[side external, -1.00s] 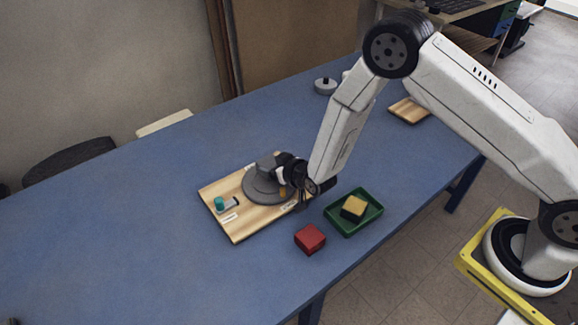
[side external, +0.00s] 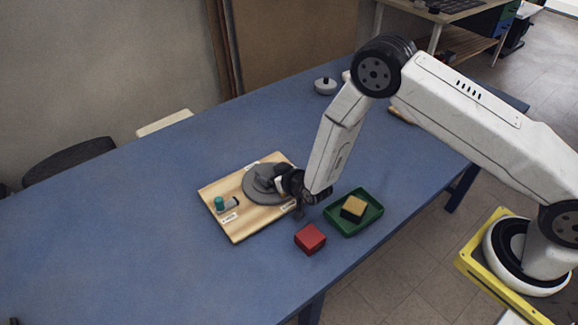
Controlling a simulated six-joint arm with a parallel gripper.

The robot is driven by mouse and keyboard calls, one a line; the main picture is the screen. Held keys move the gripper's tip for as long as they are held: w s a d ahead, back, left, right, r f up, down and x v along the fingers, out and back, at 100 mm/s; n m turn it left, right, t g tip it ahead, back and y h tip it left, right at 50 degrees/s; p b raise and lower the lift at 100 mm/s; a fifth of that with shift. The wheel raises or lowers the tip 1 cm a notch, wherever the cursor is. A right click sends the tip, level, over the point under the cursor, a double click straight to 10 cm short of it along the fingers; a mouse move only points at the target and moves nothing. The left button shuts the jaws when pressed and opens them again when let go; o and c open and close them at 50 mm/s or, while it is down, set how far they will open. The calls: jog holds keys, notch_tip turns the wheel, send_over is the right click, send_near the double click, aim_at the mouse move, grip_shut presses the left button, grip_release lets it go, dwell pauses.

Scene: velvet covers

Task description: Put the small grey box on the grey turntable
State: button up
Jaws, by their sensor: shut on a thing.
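The small grey box (side external: 264,178) is held in my gripper (side external: 274,180), which is shut on it. The box is low over the grey turntable (side external: 252,192), within its disc outline. I cannot tell whether its underside touches the disc. The turntable is a round disc on a light wooden board (side external: 240,224). My gripper hides the disc's right part and some of the box.
A turquoise knob (side external: 219,203) stands on the board's left side. A green tray (side external: 372,222) with a yellow-and-black block (side external: 354,208) and a red box (side external: 310,238) are on the near right. A grey round object (side external: 325,86) is farther back. The blue table's left is clear.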

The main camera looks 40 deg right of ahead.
aim_at(270, 173)
jog(key=shift+f, duration=0.1)
jog(key=o, duration=1)
jog(key=shift+o, duration=0.2)
jog(key=shift+s+r, duration=0.4)
jog(key=shift+s, duration=0.2)
jog(key=shift+v, duration=0.85)
notch_tip(270, 173, up, 5)
jog(key=shift+f, duration=0.1)
jog(key=shift+r, duration=1.15)
